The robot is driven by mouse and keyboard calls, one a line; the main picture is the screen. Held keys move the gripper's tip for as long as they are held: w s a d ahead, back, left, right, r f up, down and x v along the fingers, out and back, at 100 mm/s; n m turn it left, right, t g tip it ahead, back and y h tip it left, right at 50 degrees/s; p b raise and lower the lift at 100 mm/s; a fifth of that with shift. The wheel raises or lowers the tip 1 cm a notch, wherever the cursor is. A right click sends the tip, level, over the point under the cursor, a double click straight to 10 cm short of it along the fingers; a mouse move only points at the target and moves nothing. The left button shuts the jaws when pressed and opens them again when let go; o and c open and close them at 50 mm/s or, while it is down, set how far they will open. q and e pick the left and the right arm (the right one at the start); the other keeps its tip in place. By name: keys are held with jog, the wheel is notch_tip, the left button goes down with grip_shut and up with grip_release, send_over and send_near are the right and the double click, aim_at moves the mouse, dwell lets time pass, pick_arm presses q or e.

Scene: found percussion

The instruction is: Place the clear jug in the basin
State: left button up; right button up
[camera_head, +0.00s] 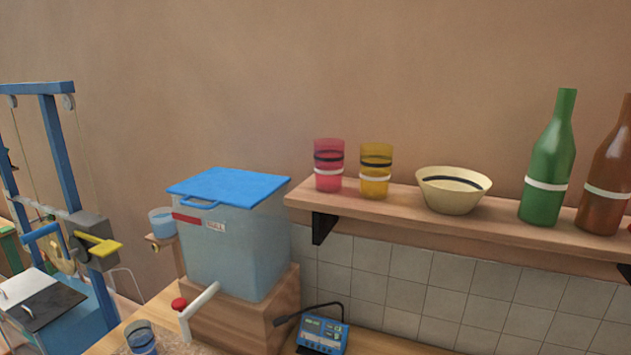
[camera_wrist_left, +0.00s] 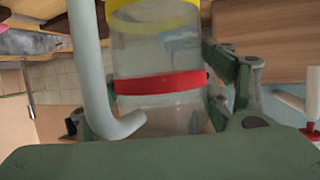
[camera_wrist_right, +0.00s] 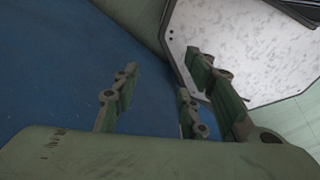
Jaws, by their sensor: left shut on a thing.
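The clear jug (camera_wrist_left: 160,60) fills the middle of the left wrist view. It is a see-through cylinder with a yellow rim, a red band and a pale grey curved handle on its left side. My left gripper (camera_wrist_left: 158,95) is shut on it, with green finger parts at both sides; the handle partly hides the left one. My right gripper (camera_wrist_right: 163,65) is open and empty in the right wrist view. Neither gripper shows in the head view. I cannot clearly make out the basin in any view.
A blue-lidded water tank (camera_head: 235,245) stands on a wooden block. The wall shelf (camera_head: 400,205) holds a pink cup (camera_head: 328,165), a yellow cup (camera_head: 376,172), a cream bowl (camera_head: 452,192) and bottles (camera_head: 547,165). A blue device (camera_head: 322,335) sits below. A blue frame (camera_head: 62,150) stands left.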

pick_arm(q)
jog(key=s+a+r+m+g+h+b, duration=0.2)
jog(key=s+a+r+m+g, duration=0.1)
jog(key=a+r, duration=0.2)
jog(key=shift+s+r, duration=0.4)
jog(key=shift+r, duration=0.25)
jog(key=shift+w+a+r, duration=0.1)
jog(key=shift+w+r, duration=0.1)
jog(key=shift+r, duration=0.05)
jog(key=shift+s+f, duration=0.2)
jog(key=shift+f, duration=0.1)
dwell(0.5)
jog(key=shift+w+r, duration=0.1)
dwell(0.4)
